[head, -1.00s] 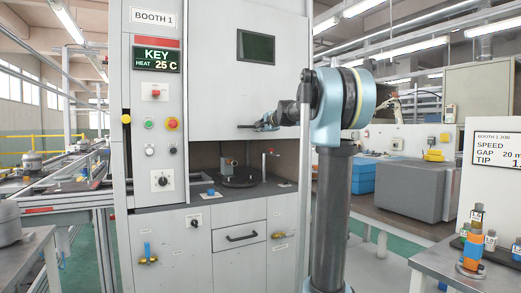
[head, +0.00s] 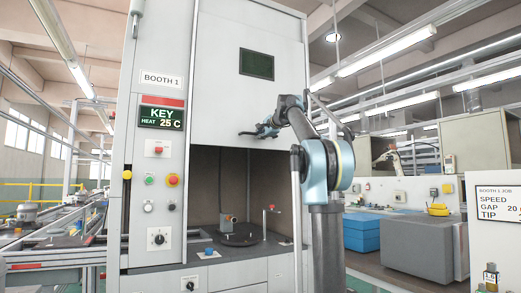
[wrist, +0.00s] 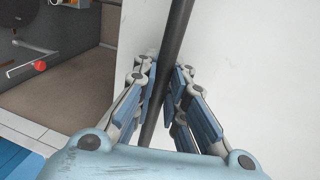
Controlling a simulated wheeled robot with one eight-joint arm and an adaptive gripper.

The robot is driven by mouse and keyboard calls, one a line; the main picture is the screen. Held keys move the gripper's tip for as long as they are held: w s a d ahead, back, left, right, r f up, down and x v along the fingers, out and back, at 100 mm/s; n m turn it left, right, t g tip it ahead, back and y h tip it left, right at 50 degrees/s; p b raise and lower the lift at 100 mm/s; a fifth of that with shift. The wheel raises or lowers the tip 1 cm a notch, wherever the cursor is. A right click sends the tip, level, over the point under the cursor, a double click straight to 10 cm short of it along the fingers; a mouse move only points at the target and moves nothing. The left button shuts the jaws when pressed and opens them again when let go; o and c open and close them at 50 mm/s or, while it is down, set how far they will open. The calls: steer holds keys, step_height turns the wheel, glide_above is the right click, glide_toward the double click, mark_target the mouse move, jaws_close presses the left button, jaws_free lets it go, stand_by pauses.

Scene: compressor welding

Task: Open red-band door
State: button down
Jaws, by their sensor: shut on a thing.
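The red-band door is the large grey panel (head: 222,85) of Booth 1, with a dark green window and a red band (head: 162,101) beside it on the control column. Its lower edge is well above the worktop, leaving a wide dark opening below. My gripper (head: 265,130) is at the door's lower edge. In the wrist view, my gripper (wrist: 163,75) is closed around a dark bar handle (wrist: 181,18) in front of the pale door face. The handle is mostly hidden by my arm and fingers in the head view.
Inside the booth are a dark round plate (head: 238,239) and a small red-topped fixture (head: 268,208). The display (head: 161,117) reads KEY, HEAT 25 C. A grey block (head: 425,245) and blue boxes (head: 368,232) stand on the bench at right.

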steer(key=shift+r, duration=1)
steer(key=c, duration=1.6)
jaws_free()
steer(key=shift+s, duration=0.1)
steer(key=v, duration=1.1)
steer(key=shift+s+d, duration=0.25)
steer(key=shift+s, duration=0.1)
